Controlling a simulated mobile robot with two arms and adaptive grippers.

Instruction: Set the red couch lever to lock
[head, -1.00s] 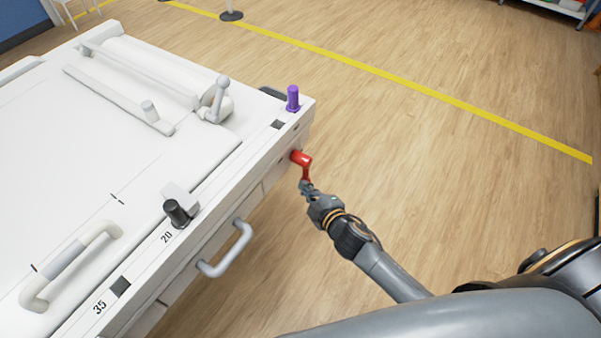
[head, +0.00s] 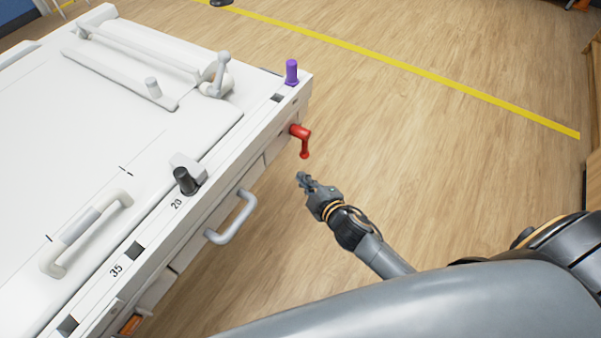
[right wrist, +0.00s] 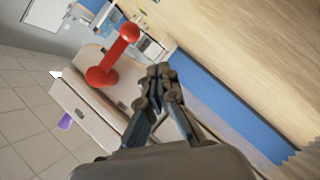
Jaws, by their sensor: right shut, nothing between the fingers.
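The red lever (head: 303,139) sits on the side of the white couch (head: 215,205), near its far right corner. Its handle hangs down in the head view. The lever also shows in the right wrist view (right wrist: 117,56), ahead and to the left of the fingers. My right gripper (head: 302,178) is shut and empty, a little below the lever and apart from it. Its closed fingertips show in the right wrist view (right wrist: 158,72). My left gripper is not in view. No lock marking is readable near the lever.
A purple knob (head: 291,72) stands on the couch corner above the lever. A black knob (head: 185,181) and a grey side handle (head: 232,217) are nearer along the edge. The wooden floor (head: 420,150) right of the couch is clear.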

